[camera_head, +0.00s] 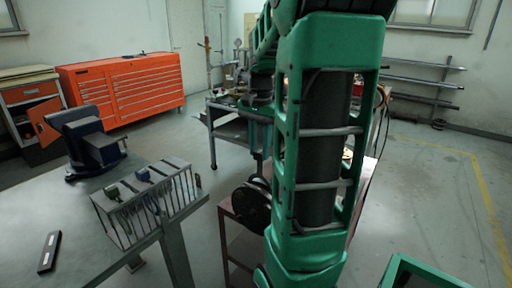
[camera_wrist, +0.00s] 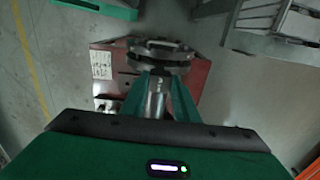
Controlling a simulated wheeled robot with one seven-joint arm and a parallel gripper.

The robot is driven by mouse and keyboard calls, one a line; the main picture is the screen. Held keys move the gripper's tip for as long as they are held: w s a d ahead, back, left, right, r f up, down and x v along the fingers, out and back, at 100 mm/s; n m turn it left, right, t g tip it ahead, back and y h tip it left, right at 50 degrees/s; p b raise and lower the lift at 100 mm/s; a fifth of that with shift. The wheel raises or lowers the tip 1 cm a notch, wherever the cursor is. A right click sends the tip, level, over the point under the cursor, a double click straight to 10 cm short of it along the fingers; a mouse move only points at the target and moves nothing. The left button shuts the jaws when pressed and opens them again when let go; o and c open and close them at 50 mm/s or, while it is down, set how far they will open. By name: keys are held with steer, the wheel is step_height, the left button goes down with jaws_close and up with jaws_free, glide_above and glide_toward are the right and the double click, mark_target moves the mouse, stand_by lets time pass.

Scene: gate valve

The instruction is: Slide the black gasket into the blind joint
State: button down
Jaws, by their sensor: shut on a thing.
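In the wrist view my gripper (camera_wrist: 160,76) points at a flanged pipe joint, its two green fingers close together. It is shut on a dark thin piece (camera_wrist: 158,67), which looks like the black gasket; its outline merges with the dark flanges. The blind joint (camera_wrist: 162,48), a pair of round dark grey flanges, lies just beyond the fingertips. I cannot tell whether the gasket is inside the gap. A metal pipe (camera_wrist: 156,100) shows between the fingers. In the head view the round dark flanges (camera_head: 252,205) show left of my arm, which hides my gripper.
The joint stands over a reddish-brown stand (camera_wrist: 107,62) with a white label. In the head view a grey bench with a slotted rack (camera_head: 150,205) and a blue vise (camera_head: 92,145) is at left. An orange tool cabinet (camera_head: 125,88) stands behind.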

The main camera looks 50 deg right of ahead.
mark_target(259, 174)
steer(key=shift+f, duration=4.9)
steer(key=c, duration=1.3)
jaws_free()
step_height(259, 174, up, 11)
steer(key=shift+f, duration=0.15)
steer(key=s+a+f+n, duration=0.3)
steer(key=s+a+n, duration=0.2)
steer(key=s+a, duration=0.2)
steer(key=s+a+f+n, duration=0.4)
steer(key=s+a, duration=0.3)
steer(key=a, duration=0.2)
steer(key=shift+n, duration=0.8)
